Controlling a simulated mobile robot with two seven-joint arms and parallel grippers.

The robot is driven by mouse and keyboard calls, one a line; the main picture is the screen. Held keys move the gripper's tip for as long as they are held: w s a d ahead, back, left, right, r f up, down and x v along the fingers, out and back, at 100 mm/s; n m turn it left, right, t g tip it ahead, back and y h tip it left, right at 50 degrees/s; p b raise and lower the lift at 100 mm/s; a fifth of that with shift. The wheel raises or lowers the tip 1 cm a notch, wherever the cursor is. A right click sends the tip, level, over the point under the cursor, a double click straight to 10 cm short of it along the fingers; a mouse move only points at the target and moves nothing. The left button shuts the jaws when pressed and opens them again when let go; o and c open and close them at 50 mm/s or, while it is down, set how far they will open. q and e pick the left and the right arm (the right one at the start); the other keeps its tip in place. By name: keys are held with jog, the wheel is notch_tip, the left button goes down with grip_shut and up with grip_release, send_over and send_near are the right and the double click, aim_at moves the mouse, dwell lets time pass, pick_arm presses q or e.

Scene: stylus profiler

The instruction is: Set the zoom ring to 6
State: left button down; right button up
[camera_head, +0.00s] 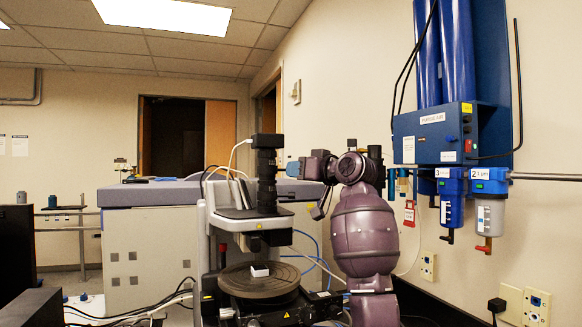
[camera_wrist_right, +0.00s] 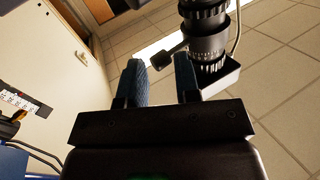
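The stylus profiler carries a black vertical zoom tube (camera_head: 267,170) above its stage. In the right wrist view the dark tube (camera_wrist_right: 207,42) shows ridged rings with pale marks, too small to read. A short dark knob (camera_wrist_right: 170,54) sticks out sideways from it. I cannot tell which ring is the zoom ring or its setting. My right gripper (camera_head: 290,169) is beside the tube at its right, fingers pointing toward it. In its wrist view the two blue fingers (camera_wrist_right: 161,64) are apart with nothing gripped; the knob appears beyond the gap between them. My left gripper is out of view.
Below the tube is a round dark stage (camera_head: 258,284) with a small white block (camera_head: 260,270). Blue filter housings (camera_head: 451,195) hang on the right wall. A grey cabinet (camera_head: 150,245) stands behind at left. Cables run around the stage.

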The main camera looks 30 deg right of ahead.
jog(key=shift+w+a, duration=0.15)
jog(key=shift+w, duration=0.55)
jog(key=shift+w+a, duration=0.15)
jog(key=shift+w, duration=0.55)
grip_shut()
